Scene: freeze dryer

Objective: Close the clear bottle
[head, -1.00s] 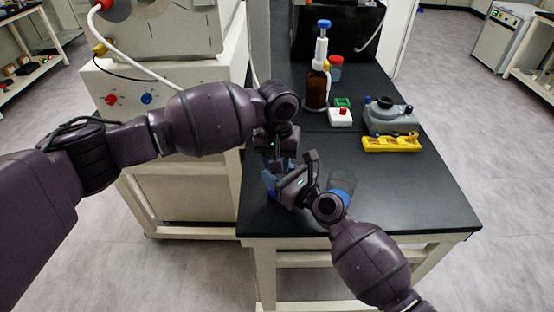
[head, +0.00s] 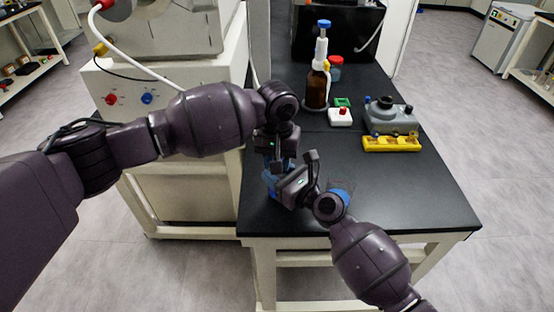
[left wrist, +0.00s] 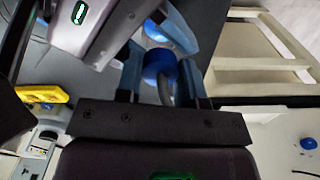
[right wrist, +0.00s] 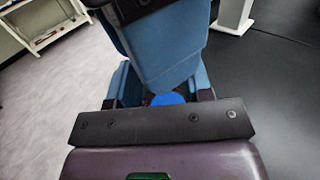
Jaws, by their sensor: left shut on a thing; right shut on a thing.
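My left gripper (head: 274,164) points down over the near left of the black bench. In the left wrist view it is shut on a round blue cap (left wrist: 158,63) between its blue fingers. My right gripper (head: 272,183) comes in sideways just below and is shut. A pale, partly blue thing, probably the clear bottle (left wrist: 156,32), shows between its fingers there; most of it is hidden. In the right wrist view a blue piece (right wrist: 168,98) shows between the right fingers. Whether cap and bottle touch I cannot tell.
A faint clear vessel with a blue part (head: 340,195) stands right of the right gripper, close to its wrist. Behind are a brown dispenser bottle (head: 317,88), a white-and-red block (head: 341,117), a grey device (head: 390,115) and a yellow rack (head: 391,144). The bench's right front is clear.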

